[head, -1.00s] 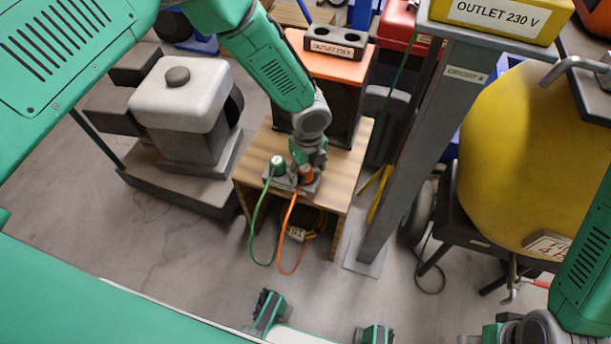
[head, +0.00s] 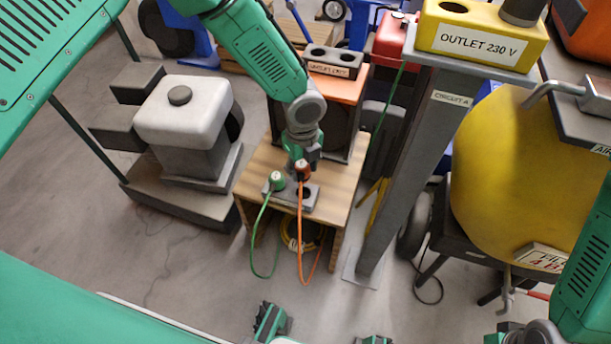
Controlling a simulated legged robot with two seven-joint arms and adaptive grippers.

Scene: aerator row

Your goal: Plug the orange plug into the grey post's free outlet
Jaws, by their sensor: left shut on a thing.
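My left gripper (head: 302,163) is shut on the orange plug (head: 303,172), held just above the grey holder (head: 312,200) on the small wooden table. A dark hole shows in the holder below it. The orange cord (head: 300,235) hangs from the plug in front of the table. The grey post (head: 405,185) stands to the right and carries a yellow outlet box (head: 480,45) marked "OUTLET 230 V". The box's left hole (head: 453,7) is empty; a dark grey piece (head: 521,10) occupies its right position.
A green plug (head: 276,181) sits in the holder's left side, its cord hanging. Behind is a grey two-hole block (head: 333,60) on an orange-topped unit. A green cable (head: 388,105) runs left of the post. A yellow tank (head: 520,170) stands right of it; a white-topped machine (head: 185,110) stands left.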

